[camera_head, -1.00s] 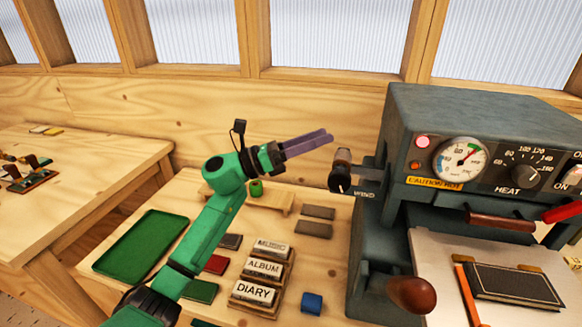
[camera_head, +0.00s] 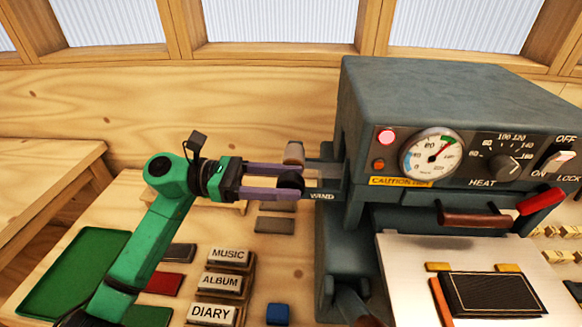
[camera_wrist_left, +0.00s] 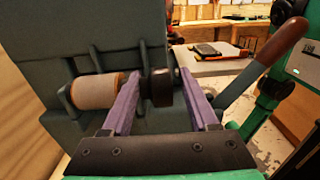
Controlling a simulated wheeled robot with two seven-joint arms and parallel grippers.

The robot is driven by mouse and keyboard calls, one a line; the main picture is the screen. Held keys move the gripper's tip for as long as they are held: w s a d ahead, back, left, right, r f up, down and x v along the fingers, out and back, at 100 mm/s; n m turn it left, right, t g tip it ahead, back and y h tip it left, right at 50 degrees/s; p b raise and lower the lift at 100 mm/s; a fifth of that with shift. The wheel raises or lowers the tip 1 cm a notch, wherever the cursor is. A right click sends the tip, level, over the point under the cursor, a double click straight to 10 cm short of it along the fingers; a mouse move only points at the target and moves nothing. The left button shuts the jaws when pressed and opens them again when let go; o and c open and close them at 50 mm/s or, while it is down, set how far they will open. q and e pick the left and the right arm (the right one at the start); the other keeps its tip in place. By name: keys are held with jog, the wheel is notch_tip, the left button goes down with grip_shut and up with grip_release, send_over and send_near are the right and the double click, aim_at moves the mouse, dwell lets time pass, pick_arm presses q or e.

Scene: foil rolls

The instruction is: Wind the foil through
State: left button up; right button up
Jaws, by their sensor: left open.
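The grey foil press (camera_head: 440,90) has a dark round winding knob (camera_head: 290,186) on its left side, beside a WIND label. My left gripper (camera_head: 295,178) is open at that knob, its purple fingers pointing right. In the left wrist view the knob (camera_wrist_left: 162,87) lies between the two spread fingers, with a gap visible on the right side; contact on the left is unclear. A pale roll (camera_wrist_left: 95,92) sits outside the left finger, and in the head view the roll (camera_head: 295,152) shows just behind the knob. My right gripper is out of view.
Blocks labelled MUSIC, ALBUM (camera_head: 222,285) and DIARY stand on the table in front. A green tray (camera_head: 70,280) lies at the left. A dark book (camera_head: 490,294) lies on the press's pale bed. A brown-handled lever (camera_wrist_left: 275,52) rises at the press's side.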

pick_arm(q)
jog(key=shift+s+d, duration=0.15)
jog(key=shift+d, duration=0.5)
grip_shut()
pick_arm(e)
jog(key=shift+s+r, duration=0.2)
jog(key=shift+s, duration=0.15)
pick_arm(q)
jog(key=shift+y, duration=0.3)
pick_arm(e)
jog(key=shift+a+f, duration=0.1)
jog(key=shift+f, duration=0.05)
pick_arm(q)
jog(key=shift+y+b, duration=0.35)
jog(key=shift+y, duration=0.85)
jog(key=y+p, duration=0.1)
jog(key=y, duration=0.1)
jog(key=shift+d+r+y, duration=0.1)
jog(key=shift+d+y, duration=0.05)
jog(key=shift+y, duration=0.15)
jog(key=shift+y+p, duration=0.3)
jog(key=shift+y, duration=0.4)
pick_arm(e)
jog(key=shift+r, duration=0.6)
